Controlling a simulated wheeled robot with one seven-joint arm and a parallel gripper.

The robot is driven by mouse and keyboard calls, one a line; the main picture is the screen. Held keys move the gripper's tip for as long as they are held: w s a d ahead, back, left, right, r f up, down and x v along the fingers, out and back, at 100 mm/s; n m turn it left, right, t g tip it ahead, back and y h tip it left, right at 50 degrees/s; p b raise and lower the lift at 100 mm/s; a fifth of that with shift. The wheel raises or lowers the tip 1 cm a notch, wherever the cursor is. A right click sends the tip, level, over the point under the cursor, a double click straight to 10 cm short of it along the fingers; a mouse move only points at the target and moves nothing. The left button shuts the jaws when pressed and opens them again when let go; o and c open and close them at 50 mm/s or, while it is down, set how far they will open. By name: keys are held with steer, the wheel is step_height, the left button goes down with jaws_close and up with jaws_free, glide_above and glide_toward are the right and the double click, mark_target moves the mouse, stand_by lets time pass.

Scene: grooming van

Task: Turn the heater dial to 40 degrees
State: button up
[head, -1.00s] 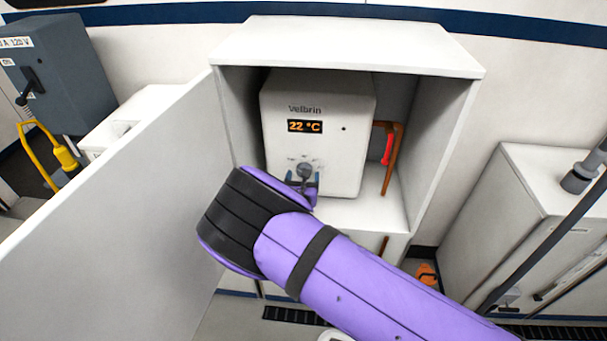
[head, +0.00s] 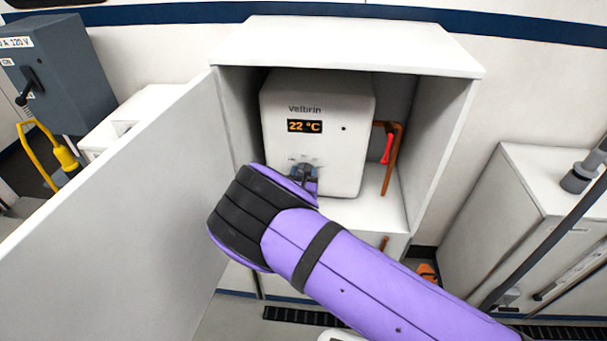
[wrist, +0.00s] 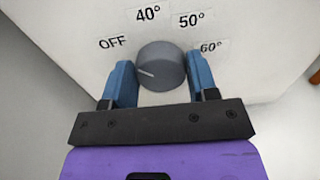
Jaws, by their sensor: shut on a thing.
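The white heater (head: 340,150) stands in an open cabinet, and its display (head: 305,126) reads 22 °C. In the wrist view the round grey dial (wrist: 161,63) sits between my fingers. The 40° label (wrist: 148,14) is above the dial, with 50° (wrist: 191,21) and 60° (wrist: 211,47) to the right. My gripper (wrist: 160,76) is shut on the dial, a blue finger on each side. In the head view my gripper (head: 304,175) hides most of the dial.
The cabinet door (head: 110,210) stands open on the left. The cabinet's right wall (head: 440,150) is close to the heater. A copper pipe with a red handle (head: 387,149) is right of the heater. A white cabinet (head: 510,220) stands at the far right.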

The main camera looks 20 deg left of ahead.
steer(key=m, duration=0.9)
steer(key=shift+d+f, duration=0.15)
steer(key=shift+d, duration=0.05)
steer(key=shift+m, duration=0.4)
stand_by(0.3)
steer(key=o, duration=0.9)
steer(key=v, duration=1)
steer(key=shift+s, duration=0.4)
